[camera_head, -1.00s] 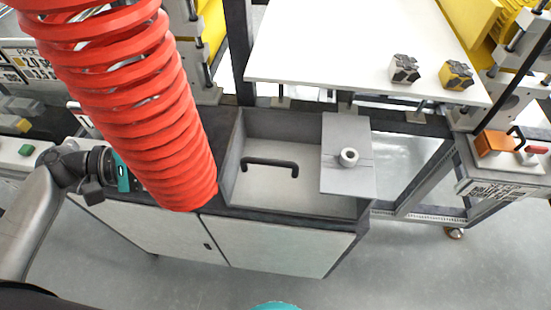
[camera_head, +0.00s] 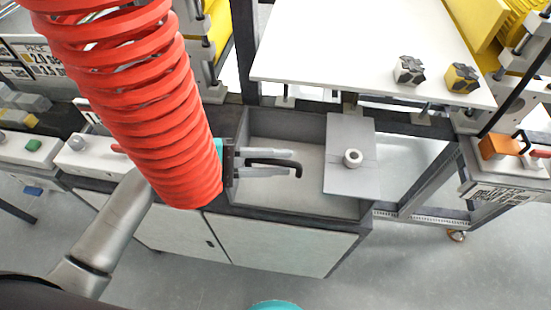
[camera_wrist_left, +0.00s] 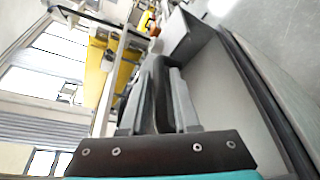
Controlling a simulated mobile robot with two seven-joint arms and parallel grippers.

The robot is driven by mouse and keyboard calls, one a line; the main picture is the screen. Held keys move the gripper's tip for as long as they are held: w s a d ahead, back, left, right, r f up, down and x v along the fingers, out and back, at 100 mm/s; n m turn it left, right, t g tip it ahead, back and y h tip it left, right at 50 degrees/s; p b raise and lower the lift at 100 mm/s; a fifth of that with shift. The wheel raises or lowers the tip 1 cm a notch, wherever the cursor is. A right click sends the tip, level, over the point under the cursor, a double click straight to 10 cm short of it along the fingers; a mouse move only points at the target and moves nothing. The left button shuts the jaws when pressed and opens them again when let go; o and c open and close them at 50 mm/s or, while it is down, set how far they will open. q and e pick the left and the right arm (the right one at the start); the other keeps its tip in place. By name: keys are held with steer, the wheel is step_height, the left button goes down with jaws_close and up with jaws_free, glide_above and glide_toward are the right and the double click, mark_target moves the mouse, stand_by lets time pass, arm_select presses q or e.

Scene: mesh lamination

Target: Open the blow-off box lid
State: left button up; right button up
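The blow-off box (camera_head: 300,123) is a grey, rectangular open-topped bin on a cabinet. A light grey panel, which looks like its lid (camera_head: 270,190), lies inside and carries a black bar handle (camera_head: 297,168). My left gripper (camera_head: 290,162) reaches in from the left, its two grey fingers apart on either side of the handle bar. In the left wrist view the black handle (camera_wrist_left: 156,90) shows between the fingers (camera_wrist_left: 160,75). I cannot tell whether they touch it. The red coil hides part of my left wrist. My right gripper is not in view.
A grey plate with a white round knob (camera_head: 352,157) covers the box's right end. A red coiled hose (camera_head: 130,90) hangs in front on the left. A white table (camera_head: 350,45) with two small blocks stands behind. Open floor (camera_head: 420,275) lies in front at the right.

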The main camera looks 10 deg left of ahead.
arm_select(q)
jaws_close()
stand_by(1.4)
